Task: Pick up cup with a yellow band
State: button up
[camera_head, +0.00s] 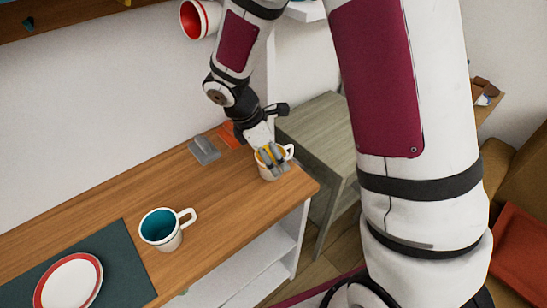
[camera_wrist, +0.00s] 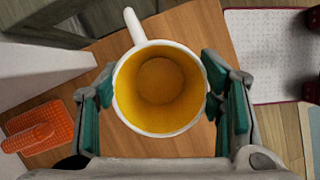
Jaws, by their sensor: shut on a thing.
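A white cup with a yellow inside (camera_head: 267,173) is near the right end of the wooden tabletop (camera_head: 205,205). In the wrist view I look straight down into the cup (camera_wrist: 160,85), with its handle pointing up and slightly left. My gripper (camera_head: 270,157) comes down over the cup from above. In the wrist view my gripper (camera_wrist: 163,98) has its two teal-padded fingers on opposite sides of the cup, shut on it. The cup looks upright. I cannot tell whether its base touches the tabletop. Its outside band is mostly hidden.
A white cup with a teal inside (camera_head: 161,229) stands left of my gripper. A red-rimmed plate (camera_head: 68,284) lies on a dark mat (camera_head: 122,262). Grey (camera_head: 204,150) and orange (camera_head: 230,136) items lie by the wall. A grey-green cabinet (camera_head: 318,128) stands beyond the table's right end.

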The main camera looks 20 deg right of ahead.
notch_tip(320, 180, up, 2)
jog(key=shift+r, duration=0.25)
jog(key=s+a, duration=0.2)
jog(key=s, duration=0.5)
jog(key=s+a+r, duration=0.1)
jog(key=s, duration=0.7)
jog(key=shift+s+a+r+p, duration=0.2)
jog(key=shift+s+a+p, duration=0.1)
jog(key=shift+a+p, duration=0.1)
